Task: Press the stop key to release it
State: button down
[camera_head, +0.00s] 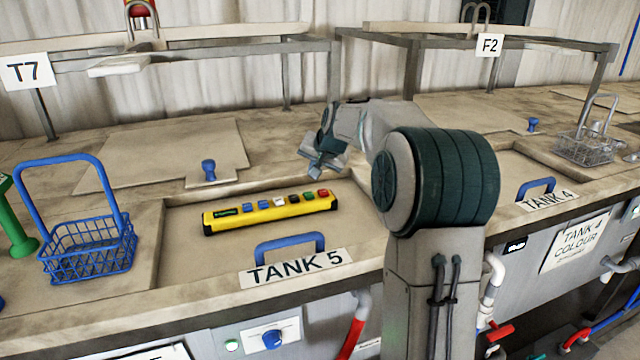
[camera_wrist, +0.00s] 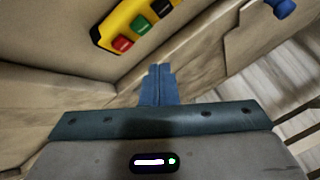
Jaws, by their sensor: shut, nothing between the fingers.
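A yellow key bar (camera_head: 268,213) with black ends lies on the TANK 5 lid (camera_head: 360,220). Its row of coloured keys ends at the right with a green key (camera_head: 309,196) and a red key (camera_head: 324,193). The key labels are too small to read, so I cannot confirm which is the stop key. In the wrist view the red key (camera_wrist: 121,44) and green key (camera_wrist: 140,25) show at the near end of the bar. My gripper (camera_head: 316,170) is shut and empty, above the lid near the red end. Its blue fingertips (camera_wrist: 160,68) are apart from the keys in the wrist view.
A blue wire basket (camera_head: 88,245) stands left of the lid. A blue lid handle (camera_head: 290,245) rises in front of the bar, and a blue knob (camera_head: 208,170) stands behind it. Metal frames cross the back. A wire basket (camera_head: 588,148) sits far right.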

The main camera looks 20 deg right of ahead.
jog(key=r+m+t, duration=0.1)
send_over(325, 193)
jog(key=shift+s+r+p, duration=0.1)
jog(key=shift+p, duration=0.2)
notch_tip(325, 193, down, 9)
jog(key=b, duration=0.6)
dwell(1.9)
jog(key=shift+a+f+b, duration=0.1)
jog(key=shift+f+b, duration=0.2)
jog(key=shift+b, duration=0.3)
jog(key=shift+f+b, duration=0.4)
jog(key=shift+f, duration=0.1)
jog(key=shift+r, duration=0.1)
dwell(0.5)
jog(key=shift+r+p, duration=0.55)
jog(key=shift+r, duration=0.25)
